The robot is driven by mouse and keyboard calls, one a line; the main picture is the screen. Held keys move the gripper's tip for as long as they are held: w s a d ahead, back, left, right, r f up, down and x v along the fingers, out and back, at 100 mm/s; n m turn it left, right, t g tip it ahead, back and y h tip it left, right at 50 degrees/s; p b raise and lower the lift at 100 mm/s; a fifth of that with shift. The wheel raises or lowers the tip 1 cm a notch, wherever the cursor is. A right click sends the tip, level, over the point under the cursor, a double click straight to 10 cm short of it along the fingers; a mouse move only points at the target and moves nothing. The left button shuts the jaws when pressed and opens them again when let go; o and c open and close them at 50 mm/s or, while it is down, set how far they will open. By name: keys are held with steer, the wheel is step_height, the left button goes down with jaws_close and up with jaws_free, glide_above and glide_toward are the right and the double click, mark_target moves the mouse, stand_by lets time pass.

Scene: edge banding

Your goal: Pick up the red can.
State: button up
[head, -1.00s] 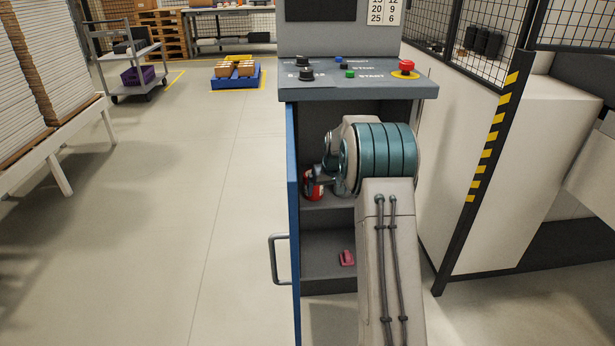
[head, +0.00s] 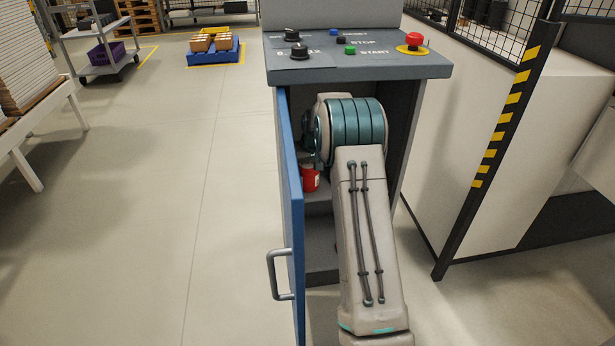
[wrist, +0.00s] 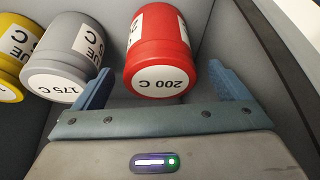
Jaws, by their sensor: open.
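The red can (wrist: 160,50), with a white label reading 200 C, stands on the cabinet shelf in the wrist view. In the head view a small part of it (head: 310,179) shows beside my arm. My gripper (wrist: 160,88) is open, with one blue finger on each side of the red can's near end. The can lies between the fingers, and I see gaps on both sides. In the head view my gripper is hidden behind my own arm, inside the cabinet.
A grey can (wrist: 72,55) marked 175 C stands left of the red one, close to the left finger. A yellow can (wrist: 14,50) is farther left. The blue cabinet door (head: 291,200) stands open at the left. The control panel (head: 360,66) overhangs the opening.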

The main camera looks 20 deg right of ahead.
steer(key=x, duration=0.2)
steer(key=shift+w+f, duration=0.15)
steer(key=shift+f, duration=0.15)
steer(key=shift+r, duration=0.1)
steer(key=c, duration=1.4)
steer(key=shift+o, duration=0.2)
